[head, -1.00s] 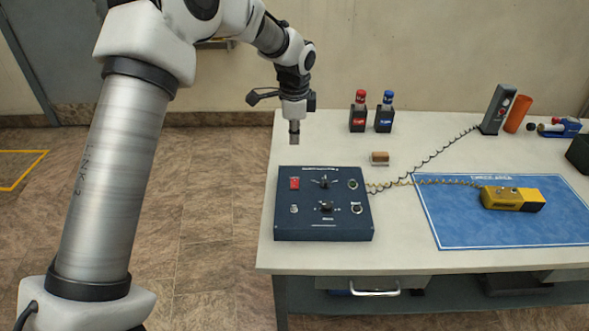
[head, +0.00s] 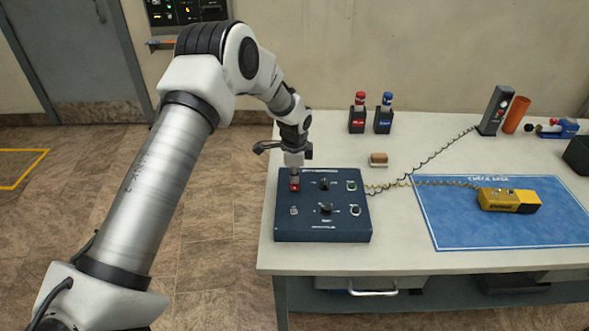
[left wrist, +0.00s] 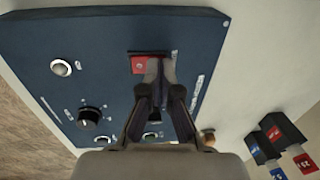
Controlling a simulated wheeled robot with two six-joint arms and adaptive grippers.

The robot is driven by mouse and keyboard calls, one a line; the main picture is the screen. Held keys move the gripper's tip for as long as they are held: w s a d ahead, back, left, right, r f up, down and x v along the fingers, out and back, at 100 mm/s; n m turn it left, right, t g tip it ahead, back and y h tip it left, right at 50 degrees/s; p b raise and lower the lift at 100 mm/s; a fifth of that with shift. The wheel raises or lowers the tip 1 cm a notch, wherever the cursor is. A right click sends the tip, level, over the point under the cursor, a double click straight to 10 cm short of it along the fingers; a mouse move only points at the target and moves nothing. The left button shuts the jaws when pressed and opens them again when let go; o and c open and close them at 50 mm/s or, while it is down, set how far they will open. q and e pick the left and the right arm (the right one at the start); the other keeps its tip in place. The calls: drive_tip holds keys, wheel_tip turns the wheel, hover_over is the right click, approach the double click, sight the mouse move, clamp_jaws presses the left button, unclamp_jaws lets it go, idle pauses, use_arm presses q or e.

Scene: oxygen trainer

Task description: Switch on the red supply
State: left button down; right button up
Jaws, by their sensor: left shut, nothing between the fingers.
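The dark blue control panel (head: 322,227) lies on the left end of the white table. Its red rocker switch (head: 294,188) is at the panel's upper left, partly covered by my left gripper (head: 294,176). The gripper is shut and empty, pointing down with its fingertips at the switch. In the left wrist view the shut fingertips (left wrist: 160,66) overlap the right side of the red switch (left wrist: 138,65). I cannot tell whether they press it or which way it is set. My right gripper is not in view.
Black knobs (head: 325,208) and small round buttons share the panel. A coiled cable (head: 430,160) runs from the panel's right side.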

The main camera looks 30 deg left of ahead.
use_arm(q)
drive_tip(key=shift+f, duration=0.35)
drive_tip(key=shift+r, duration=0.15)
